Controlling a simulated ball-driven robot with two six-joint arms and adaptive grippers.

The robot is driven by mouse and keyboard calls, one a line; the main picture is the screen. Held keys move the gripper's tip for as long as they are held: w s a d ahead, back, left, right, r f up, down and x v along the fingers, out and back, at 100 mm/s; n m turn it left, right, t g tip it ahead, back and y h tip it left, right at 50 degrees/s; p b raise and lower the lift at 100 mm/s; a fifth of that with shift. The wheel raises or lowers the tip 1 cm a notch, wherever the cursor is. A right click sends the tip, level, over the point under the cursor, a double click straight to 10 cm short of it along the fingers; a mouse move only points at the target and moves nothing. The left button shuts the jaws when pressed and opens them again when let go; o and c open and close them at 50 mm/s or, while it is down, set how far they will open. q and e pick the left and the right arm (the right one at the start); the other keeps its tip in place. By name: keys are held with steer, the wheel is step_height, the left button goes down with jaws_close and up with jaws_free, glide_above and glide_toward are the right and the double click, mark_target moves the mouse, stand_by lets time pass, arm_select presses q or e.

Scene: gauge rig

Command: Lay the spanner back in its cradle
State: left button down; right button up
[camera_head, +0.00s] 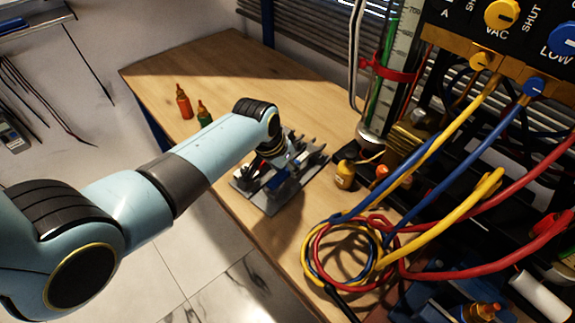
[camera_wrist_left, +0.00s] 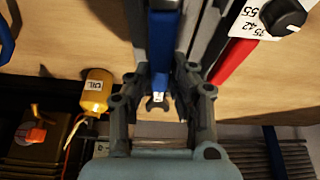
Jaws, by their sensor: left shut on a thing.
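My left gripper (camera_head: 277,160) is over the grey tool cradle (camera_head: 268,205) on the wooden bench. In the left wrist view the gripper (camera_wrist_left: 160,88) has its fingers closed around the spanner (camera_wrist_left: 162,45). The spanner has a blue handle, and its grey forked end shows between the fingertips. In the head view my arm and gripper hide most of the spanner and part of the cradle. I cannot tell whether the spanner touches the cradle. My right gripper is not in view.
A red-handled tool (camera_wrist_left: 232,58) lies beside the spanner. A yellow oil bottle (camera_head: 345,174) stands right of the cradle. Coiled hoses (camera_head: 318,262) lie at front right.

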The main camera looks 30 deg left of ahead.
arm_select(q)
steer(key=shift+f+b, duration=0.35)
steer(key=shift+f, duration=0.3)
steer(key=c, duration=1.1)
jaws_free()
steer(key=v, duration=1.2)
steer(key=shift+s, duration=0.1)
